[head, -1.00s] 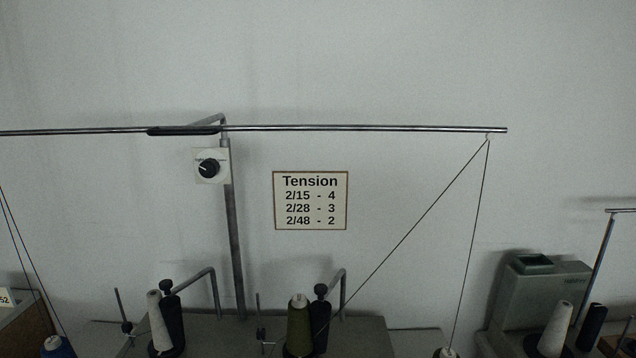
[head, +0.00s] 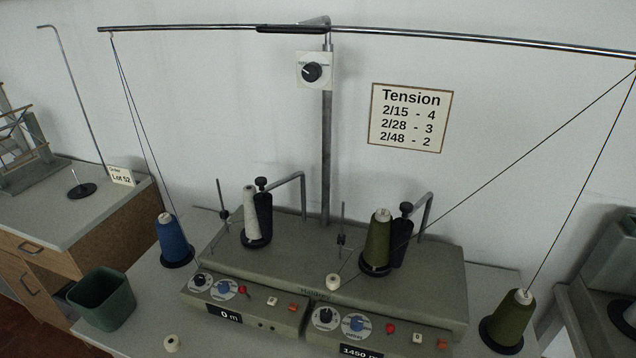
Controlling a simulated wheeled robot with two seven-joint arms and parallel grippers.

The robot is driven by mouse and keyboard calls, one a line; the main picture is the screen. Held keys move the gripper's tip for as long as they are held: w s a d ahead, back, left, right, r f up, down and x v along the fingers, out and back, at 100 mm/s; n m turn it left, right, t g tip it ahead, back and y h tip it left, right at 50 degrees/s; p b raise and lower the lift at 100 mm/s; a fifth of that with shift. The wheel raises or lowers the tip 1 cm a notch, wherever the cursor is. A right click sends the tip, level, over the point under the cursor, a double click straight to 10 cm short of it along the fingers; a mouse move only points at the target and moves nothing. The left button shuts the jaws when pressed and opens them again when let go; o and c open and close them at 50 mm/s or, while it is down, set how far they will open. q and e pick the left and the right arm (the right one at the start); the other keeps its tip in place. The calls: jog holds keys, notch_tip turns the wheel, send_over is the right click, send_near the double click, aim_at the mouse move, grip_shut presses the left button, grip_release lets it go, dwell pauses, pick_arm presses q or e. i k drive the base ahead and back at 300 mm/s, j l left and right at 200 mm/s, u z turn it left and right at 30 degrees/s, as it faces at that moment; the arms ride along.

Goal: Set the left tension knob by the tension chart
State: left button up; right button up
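The tension chart (head: 410,117) on the wall reads 2/15 - 4, 2/28 - 3, 2/48 - 2. The winding machine (head: 300,258) below it has two front panels. The knob scales are too small to read, and I cannot tell which knob sets tension. Neither gripper is in view.
Cones of blue yarn (head: 171,240) and green yarn (head: 508,320) stand beside the machine; white (head: 250,213) and green (head: 378,240) cones sit on it. A post holds another dial (head: 311,72). A card (head: 121,175) reads Lot 52. A green bin (head: 104,298) stands front left.

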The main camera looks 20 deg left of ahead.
aim_at(200, 280)
jog(key=u, duration=1.35)
